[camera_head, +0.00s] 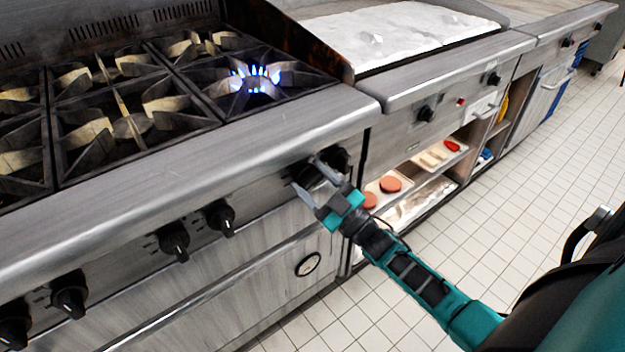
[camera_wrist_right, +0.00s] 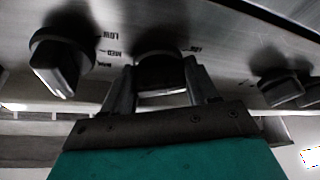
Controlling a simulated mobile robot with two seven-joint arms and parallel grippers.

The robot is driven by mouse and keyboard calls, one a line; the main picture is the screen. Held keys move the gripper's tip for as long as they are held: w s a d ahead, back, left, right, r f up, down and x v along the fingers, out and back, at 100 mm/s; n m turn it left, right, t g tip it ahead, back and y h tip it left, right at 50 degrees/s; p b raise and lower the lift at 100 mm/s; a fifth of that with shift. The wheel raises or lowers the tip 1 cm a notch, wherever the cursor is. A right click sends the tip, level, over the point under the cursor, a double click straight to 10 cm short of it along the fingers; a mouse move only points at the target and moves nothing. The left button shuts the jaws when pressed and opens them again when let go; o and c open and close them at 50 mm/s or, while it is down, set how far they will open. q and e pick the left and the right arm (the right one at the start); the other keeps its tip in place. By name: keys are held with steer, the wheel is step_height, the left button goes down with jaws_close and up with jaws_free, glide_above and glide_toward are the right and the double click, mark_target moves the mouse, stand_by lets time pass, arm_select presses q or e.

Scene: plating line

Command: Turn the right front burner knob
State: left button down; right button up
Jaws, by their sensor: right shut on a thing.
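The stove's front panel carries a row of black knobs. My right gripper (camera_head: 316,182) reaches up to the second knob from the right end (camera_head: 303,172). In the right wrist view my right gripper (camera_wrist_right: 160,88) has one finger on each side of this knob (camera_wrist_right: 160,72) and is shut on it. The knob at the right end of the row (camera_head: 336,158) stands free beside the gripper; it also shows in the right wrist view (camera_wrist_right: 62,60). The front right burner (camera_head: 252,82) burns with a blue flame. My left gripper is not in view.
Further free knobs (camera_head: 219,217) line the panel to the left. An oven door handle (camera_head: 215,290) runs below. To the right stands a griddle (camera_head: 395,32) over shelves with food trays (camera_head: 440,150). The tiled floor (camera_head: 450,235) in front is clear.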

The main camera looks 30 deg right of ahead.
steer(key=o, duration=1)
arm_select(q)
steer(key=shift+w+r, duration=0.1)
arm_select(e)
steer(key=v, duration=1.3)
